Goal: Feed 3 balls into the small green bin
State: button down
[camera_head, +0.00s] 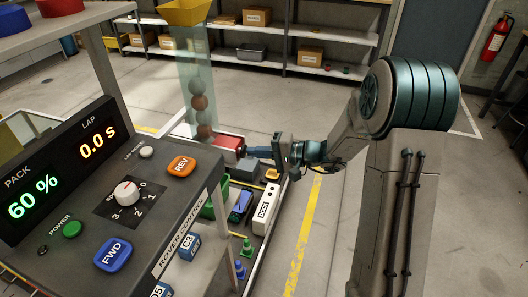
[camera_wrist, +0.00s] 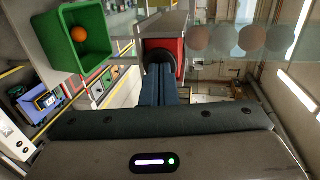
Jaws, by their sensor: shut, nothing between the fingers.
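The clear tube (camera_head: 194,65) holds a stack of several balls (camera_head: 200,103), grey and reddish; the stack also shows in the wrist view (camera_wrist: 226,39). A red block (camera_head: 228,142) with a dark round knob sits at the tube's foot; it shows in the wrist view too (camera_wrist: 177,46). My gripper (camera_head: 249,152) is shut and empty, its fingertips (camera_wrist: 158,72) at the knob, seemingly touching it. The small green bin (camera_wrist: 68,17) holds one orange ball (camera_wrist: 78,34). In the head view a green part, likely this bin (camera_head: 208,210), is mostly hidden behind the control panel.
The control panel (camera_head: 140,200) fills the lower left, with FWD (camera_head: 113,255) and REV (camera_head: 181,165) buttons. A white DOCK box (camera_head: 264,209) and a blue item (camera_head: 239,205) stand below my gripper. Shelves (camera_head: 300,68) stand behind; the floor between is clear.

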aim_at(234, 147)
jog(key=b+x, duration=0.1)
jog(key=x, duration=0.1)
jog(key=b+x, duration=0.2)
jog(key=r+b+x, duration=0.1)
jog(key=x, duration=0.1)
jog(key=shift+w+a+f, duration=0.1)
jog(key=shift+w+a, duration=0.1)
jog(key=shift+a+r, duration=0.2)
jog(key=shift+r, duration=0.05)
jog(key=v, duration=1.4)
jog(key=shift+d, duration=0.2)
jog(key=shift+w, duration=0.1)
dwell(0.7)
dwell(0.6)
